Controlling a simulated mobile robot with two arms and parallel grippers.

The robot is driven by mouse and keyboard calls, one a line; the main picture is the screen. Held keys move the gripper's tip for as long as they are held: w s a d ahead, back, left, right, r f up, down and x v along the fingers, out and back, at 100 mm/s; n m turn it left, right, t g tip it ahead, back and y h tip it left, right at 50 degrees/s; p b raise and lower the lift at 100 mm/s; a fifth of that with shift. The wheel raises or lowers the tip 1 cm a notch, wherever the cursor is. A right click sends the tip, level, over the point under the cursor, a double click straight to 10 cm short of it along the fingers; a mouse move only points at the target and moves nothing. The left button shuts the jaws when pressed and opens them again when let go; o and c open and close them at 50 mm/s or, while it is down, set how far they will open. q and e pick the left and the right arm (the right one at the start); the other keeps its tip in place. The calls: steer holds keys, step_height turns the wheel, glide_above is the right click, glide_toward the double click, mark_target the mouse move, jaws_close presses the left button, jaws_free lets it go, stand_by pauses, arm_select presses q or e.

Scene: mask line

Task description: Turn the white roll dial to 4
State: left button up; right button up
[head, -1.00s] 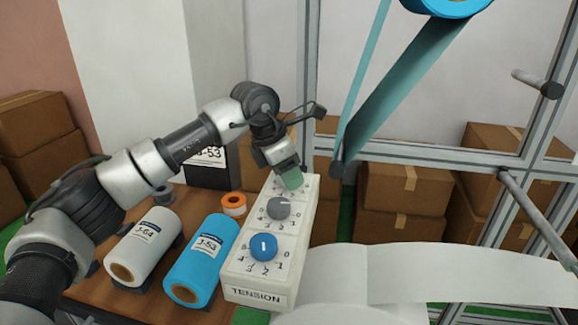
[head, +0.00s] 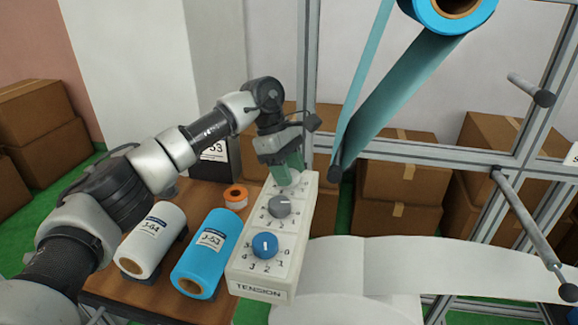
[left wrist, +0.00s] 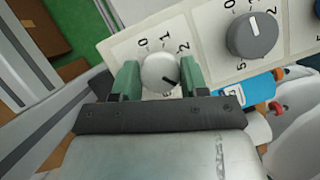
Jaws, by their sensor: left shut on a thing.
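The tension box (head: 232,280) has three dials in a row. The white dial (left wrist: 160,72) is at its far end and its top just shows in the head view (head: 290,178). My left gripper (left wrist: 158,76) has its green fingers on either side of the white dial, shut on it. The dial's dark mark points to the lower right in the left wrist view, past the 2. The number at the mark is hidden by a finger. The left gripper also shows at the box's far end in the head view (head: 286,172). My right gripper is not in view.
The grey dial (head: 279,206) and blue dial (head: 265,246) are nearer on the box. A white roll (head: 150,240), a blue roll (head: 206,252) and an orange tape roll (head: 236,197) are left of it. A metal frame (head: 430,155) stands behind.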

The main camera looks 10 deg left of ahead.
arm_select(q)
steer(key=shift+m, duration=0.7)
steer(key=o, duration=0.9)
steer(key=shift+w, duration=0.1)
steer(key=v, duration=1)
steer(key=shift+w+r, duration=0.25)
steer(key=shift+r, duration=0.15)
